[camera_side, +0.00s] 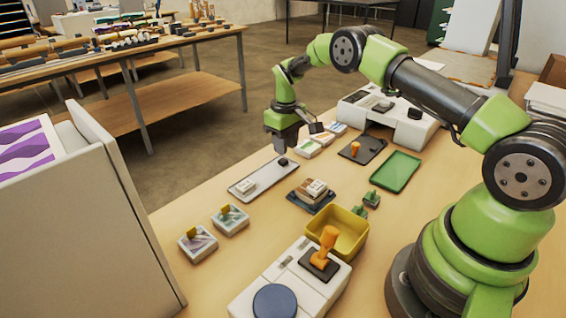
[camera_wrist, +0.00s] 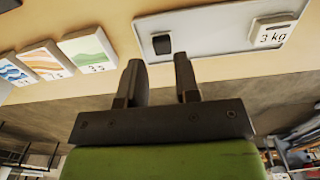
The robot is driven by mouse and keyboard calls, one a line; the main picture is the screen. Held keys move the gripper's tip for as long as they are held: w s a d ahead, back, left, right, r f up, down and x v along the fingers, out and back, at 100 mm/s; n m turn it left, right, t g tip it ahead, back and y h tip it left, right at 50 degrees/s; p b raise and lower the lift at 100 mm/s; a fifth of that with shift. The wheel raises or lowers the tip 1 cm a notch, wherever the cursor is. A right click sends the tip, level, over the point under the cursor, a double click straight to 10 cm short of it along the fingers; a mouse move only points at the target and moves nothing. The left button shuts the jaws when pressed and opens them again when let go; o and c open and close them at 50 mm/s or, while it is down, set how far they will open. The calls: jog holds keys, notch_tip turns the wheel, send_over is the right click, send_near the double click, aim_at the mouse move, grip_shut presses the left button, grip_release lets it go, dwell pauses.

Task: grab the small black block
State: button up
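The small black block (camera_side: 283,161) lies at the far end of a pale grey tray (camera_side: 254,186) in the side view. In the wrist view the block (camera_wrist: 162,44) lies on the tray (camera_wrist: 205,38), a little beyond my fingertips and between their lines. My gripper (camera_side: 284,148) points down above that end of the tray. In the wrist view my gripper (camera_wrist: 159,66) has its two fingers apart with nothing between them. The exact height of the fingertips over the block is hard to tell.
A white block marked 3 kg (camera_wrist: 272,32) sits on the tray's other end. Several picture cards (camera_wrist: 88,48) lie beside the tray. A yellow bin (camera_side: 338,232), a green tray (camera_side: 396,172), a dark plate with an orange knob (camera_side: 362,148) and a white laminator (camera_side: 395,118) stand nearby.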

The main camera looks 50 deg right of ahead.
aim_at(285, 161)
notch_tip(285, 161, down, 5)
jog(key=shift+a+r, duration=0.1)
jog(key=shift+r, duration=0.1)
jog(key=shift+c, duration=0.4)
grip_shut()
